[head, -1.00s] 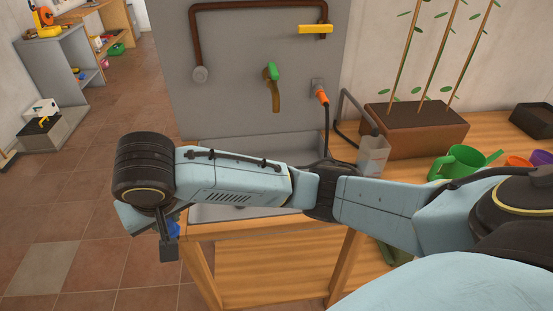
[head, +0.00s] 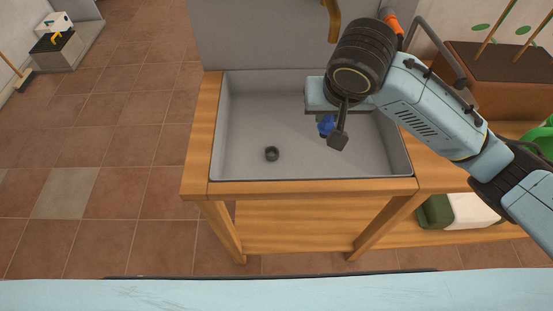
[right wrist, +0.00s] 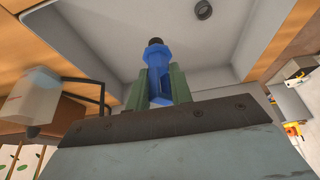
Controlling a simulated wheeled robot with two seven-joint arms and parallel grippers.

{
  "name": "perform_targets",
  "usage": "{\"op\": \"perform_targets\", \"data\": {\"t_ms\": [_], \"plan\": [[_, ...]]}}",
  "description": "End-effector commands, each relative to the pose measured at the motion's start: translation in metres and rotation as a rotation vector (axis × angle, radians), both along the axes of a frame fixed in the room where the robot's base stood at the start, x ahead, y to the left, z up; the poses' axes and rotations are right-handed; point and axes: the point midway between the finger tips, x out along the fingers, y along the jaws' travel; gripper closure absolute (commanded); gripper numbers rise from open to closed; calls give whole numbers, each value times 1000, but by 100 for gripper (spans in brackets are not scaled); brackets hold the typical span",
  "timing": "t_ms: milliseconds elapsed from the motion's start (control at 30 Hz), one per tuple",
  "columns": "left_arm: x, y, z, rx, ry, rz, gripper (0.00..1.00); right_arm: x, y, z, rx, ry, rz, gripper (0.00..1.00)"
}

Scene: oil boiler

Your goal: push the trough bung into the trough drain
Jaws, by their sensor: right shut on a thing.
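The trough bung (head: 326,124) is a blue piece with a dark tip. My right gripper (head: 333,131) is shut on it and holds it over the right part of the grey trough (head: 240,120). In the right wrist view the bung (right wrist: 160,62) sits between the two greenish fingers (right wrist: 159,82), its dark tip pointing away from the palm. The trough drain (head: 272,154) is a small dark ring on the trough floor, left of the gripper and nearer the front. It also shows at the top of the right wrist view (right wrist: 203,9), apart from the bung. My left gripper is out of view.
The trough sits in a wooden bench frame (head: 300,188) with a lower shelf. Its walls stand around the drain. A brown tap spout (head: 333,18) hangs at the back, near my right arm. A brown planter (head: 485,75) stands at the right. The trough's left half is clear.

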Motion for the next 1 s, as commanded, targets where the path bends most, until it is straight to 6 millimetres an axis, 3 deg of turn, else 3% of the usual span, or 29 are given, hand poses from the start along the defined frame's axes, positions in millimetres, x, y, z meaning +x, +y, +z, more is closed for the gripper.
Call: {"op": "perform_targets", "data": {"t_ms": [33, 200, 500, 700, 1000], "plan": [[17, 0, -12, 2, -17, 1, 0, 1, -11, -26, -2, 1, -5, 100], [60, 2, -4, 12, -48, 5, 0, 0, -39, -69, -2, 0, -7, 100], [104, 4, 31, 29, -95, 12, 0, -3, -79, -129, -4, -4, -4, 100], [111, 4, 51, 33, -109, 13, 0, -4, -91, -144, -3, -5, -2, 100], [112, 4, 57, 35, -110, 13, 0, -5, -92, -143, -3, -5, -1, 100]]}}
